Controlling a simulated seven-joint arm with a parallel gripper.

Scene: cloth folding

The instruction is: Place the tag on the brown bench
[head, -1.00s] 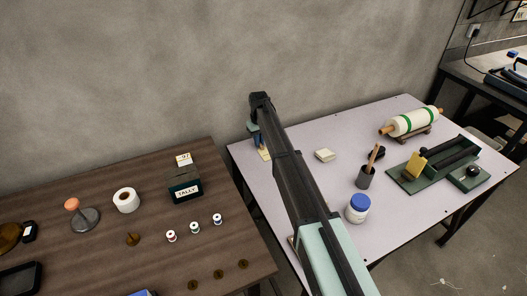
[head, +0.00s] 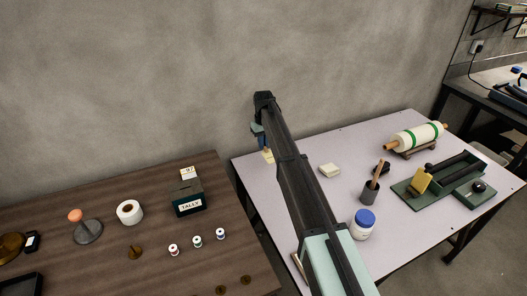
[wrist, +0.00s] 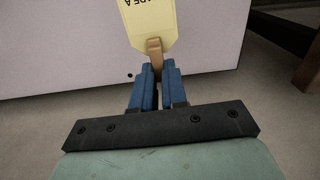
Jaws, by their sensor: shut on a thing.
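My gripper (wrist: 158,82) is shut on the tag (wrist: 148,22), a pale yellow card with dark print and a tan end between the blue fingers. In the wrist view the tag points away from the fingers, over the pale table. In the head view my gripper (head: 260,141) is at the pale table's far left corner, and the tag (head: 268,156) shows below it. My arm partly hides the fingers. The brown bench (head: 110,197) stands to the left, across a narrow gap from the pale table.
The pale table (head: 330,203) holds a cream block (head: 329,170), a brush pot (head: 370,193) and a blue-lidded jar (head: 363,223). On the bench are a tally box (head: 187,198), a white roll (head: 130,212) and several small spools. Bare bench lies at its far left edge.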

